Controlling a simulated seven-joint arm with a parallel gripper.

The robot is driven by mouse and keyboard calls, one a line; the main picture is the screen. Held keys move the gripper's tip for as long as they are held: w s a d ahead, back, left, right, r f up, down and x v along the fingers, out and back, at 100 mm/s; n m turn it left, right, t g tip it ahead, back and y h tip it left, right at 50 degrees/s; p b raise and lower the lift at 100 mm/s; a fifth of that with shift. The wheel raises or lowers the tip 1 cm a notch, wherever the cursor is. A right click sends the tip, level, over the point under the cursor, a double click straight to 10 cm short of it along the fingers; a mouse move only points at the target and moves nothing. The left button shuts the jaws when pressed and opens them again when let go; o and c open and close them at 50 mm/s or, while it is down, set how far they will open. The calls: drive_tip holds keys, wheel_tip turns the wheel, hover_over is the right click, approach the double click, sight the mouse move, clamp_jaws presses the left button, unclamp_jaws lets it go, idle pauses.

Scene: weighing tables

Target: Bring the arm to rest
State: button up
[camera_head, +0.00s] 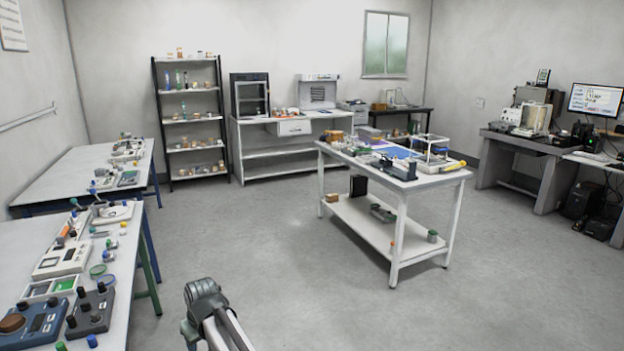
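Part of my arm (212,312) shows at the bottom of the head view, left of the middle. It is grey, with a rounded joint and a pale link running down out of the picture. It is over the bare floor, right of the left-hand table and apart from it. My gripper is not in view, so its fingers and anything in them are hidden.
Two tables with instruments stand at the left, the near one (125,240) close to my arm. A white two-tier table (335,153) stands right of the middle. A shelf rack (190,120), benches and a desk (520,142) line the walls. The grey floor (290,270) between is clear.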

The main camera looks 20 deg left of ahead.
drive_tip(key=w+d+f+m+h, duration=0.15)
drive_tip(key=w+d+f, duration=0.3)
drive_tip(key=d, duration=0.75)
drive_tip(key=w+d+f+m, duration=0.3)
drive_tip(key=w+d+f, duration=0.15)
drive_tip(key=d, duration=0.65)
drive_tip(key=w+d+f+m, duration=0.25)
drive_tip(key=w+d, duration=0.25)
drive_tip(key=d, duration=0.7)
drive_tip(key=s+d+f+m, duration=0.2)
drive_tip(key=d+f, duration=0.1)
drive_tip(key=d, duration=0.7)
drive_tip(key=s+d+f+m+h, duration=0.1)
drive_tip(key=s+d+f+m, duration=0.1)
drive_tip(key=d, duration=0.8)
drive_tip(key=s+d+f+m, duration=0.2)
drive_tip(key=d+f, duration=0.1)
drive_tip(key=d, duration=0.7)
drive_tip(key=s+d+f+g, duration=0.1)
drive_tip(key=s+f+g, duration=0.1)
drive_tip(key=s+f, duration=0.5)
drive_tip(key=s+d+f+g, duration=0.1)
drive_tip(key=s+f+g, duration=0.2)
drive_tip(key=s+f, duration=0.4)
drive_tip(key=s+d+f+g, duration=0.1)
drive_tip(key=s+f, duration=0.6)
drive_tip(key=s, duration=1)
drive_tip(key=shift+f+g, duration=0.15)
drive_tip(key=shift+g, duration=0.75)
